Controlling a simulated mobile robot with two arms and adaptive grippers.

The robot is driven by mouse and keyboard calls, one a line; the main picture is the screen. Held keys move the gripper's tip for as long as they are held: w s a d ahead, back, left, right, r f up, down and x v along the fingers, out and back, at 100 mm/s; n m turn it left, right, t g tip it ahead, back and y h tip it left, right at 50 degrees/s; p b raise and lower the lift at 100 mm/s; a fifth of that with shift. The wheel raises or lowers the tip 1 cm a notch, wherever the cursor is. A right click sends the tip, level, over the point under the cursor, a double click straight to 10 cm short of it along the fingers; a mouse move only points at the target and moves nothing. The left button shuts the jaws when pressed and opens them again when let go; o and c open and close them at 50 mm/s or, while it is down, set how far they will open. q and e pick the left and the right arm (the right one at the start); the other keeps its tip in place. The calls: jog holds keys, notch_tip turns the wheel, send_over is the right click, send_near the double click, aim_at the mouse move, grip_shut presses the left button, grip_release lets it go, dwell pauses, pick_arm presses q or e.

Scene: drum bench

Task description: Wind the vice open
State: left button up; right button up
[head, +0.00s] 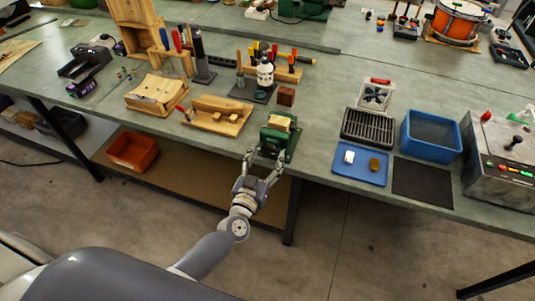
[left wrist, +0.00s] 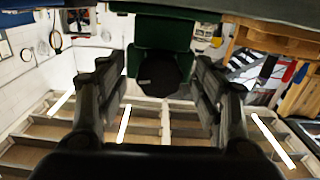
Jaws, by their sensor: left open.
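The green vice (head: 278,140) is fixed at the front edge of the bench, with a light wooden piece (head: 280,123) at its top. My left gripper (head: 265,157) is open just in front of the vice, below its top. In the left wrist view the green vice body (left wrist: 163,35) fills the upper middle. A dark rounded part (left wrist: 160,78) of it lies between the open fingers of the left gripper (left wrist: 158,90), with gaps on both sides. The vice handle is not clearly seen. My right gripper is not in view.
On the bench (head: 325,150), a wooden rack (head: 218,115) stands left of the vice. A blue tray (head: 360,165), a blue bin (head: 431,136) and a metal machine (head: 502,160) stand to the right. An orange bin (head: 132,151) sits on the lower shelf.

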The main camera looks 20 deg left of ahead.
pick_arm(q)
jog(key=shift+w, duration=0.7)
jog(key=c, duration=1.1)
jog(key=shift+n, duration=0.3)
